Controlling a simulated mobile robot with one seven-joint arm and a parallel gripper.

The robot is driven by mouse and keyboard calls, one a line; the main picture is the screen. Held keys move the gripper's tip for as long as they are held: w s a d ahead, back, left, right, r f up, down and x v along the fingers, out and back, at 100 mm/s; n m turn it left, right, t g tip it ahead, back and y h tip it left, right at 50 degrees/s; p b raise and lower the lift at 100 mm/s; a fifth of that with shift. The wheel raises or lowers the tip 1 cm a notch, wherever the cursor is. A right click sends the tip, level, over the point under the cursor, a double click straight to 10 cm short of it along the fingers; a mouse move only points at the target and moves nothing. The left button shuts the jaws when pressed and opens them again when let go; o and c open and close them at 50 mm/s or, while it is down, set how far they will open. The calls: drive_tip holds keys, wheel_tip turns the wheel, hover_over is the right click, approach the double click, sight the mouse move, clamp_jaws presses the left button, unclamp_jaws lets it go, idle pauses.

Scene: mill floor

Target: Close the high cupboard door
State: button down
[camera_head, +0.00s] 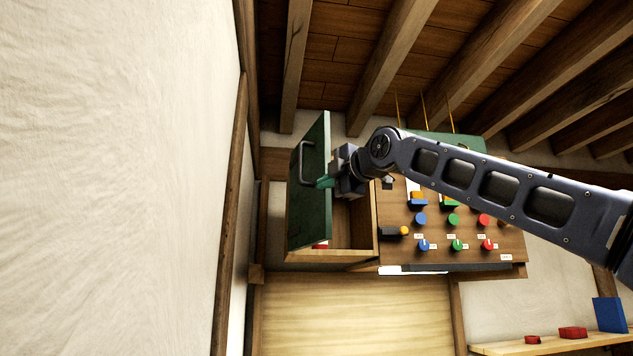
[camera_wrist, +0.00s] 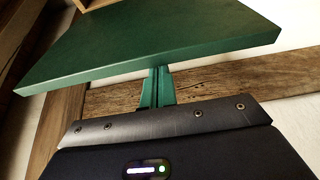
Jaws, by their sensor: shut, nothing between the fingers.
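The high cupboard (camera_head: 345,222) hangs on the wall, left of a panel of knobs. Its green door (camera_head: 309,200) stands open on the left side, swung out, with a grey handle (camera_head: 299,161) on its outer face. My gripper (camera_head: 325,182) is shut and empty, with its green fingers at the inner face of the door. In the wrist view the door (camera_wrist: 150,45) spans the top, and my fingertips (camera_wrist: 157,72) reach its edge. I cannot tell whether they touch it. A small red thing (camera_head: 321,244) shows low in the cupboard, partly hidden by the door.
The wooden control panel (camera_head: 440,255) with several coloured knobs and a lever stands right of the cupboard, partly behind my arm. A plaster wall (camera_head: 110,180) is close on the left. A shelf (camera_head: 560,342) with red and blue blocks is at lower right.

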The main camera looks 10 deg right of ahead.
drive_tip(key=w+d, duration=0.6)
drive_tip(key=d, duration=0.3)
drive_tip(key=w+d, duration=0.5)
drive_tip(key=d, duration=0.4)
drive_tip(key=shift+w+d+n+g+y, duration=0.85)
drive_tip(key=shift+w+d, duration=0.3)
drive_tip(key=shift+w, duration=1.35)
drive_tip(key=shift+w+d+n+g+y, duration=0.6)
drive_tip(key=shift+w+d+y, duration=0.45)
drive_tip(key=shift+w, duration=1.45)
drive_tip(key=shift+w+d+n+g+y, duration=0.75)
drive_tip(key=shift+w+d, duration=0.5)
drive_tip(key=shift+w, duration=1.25)
drive_tip(key=d, duration=0.9)
drive_tip(key=shift+s+d, duration=0.25)
drive_tip(key=shift+s, duration=0.05)
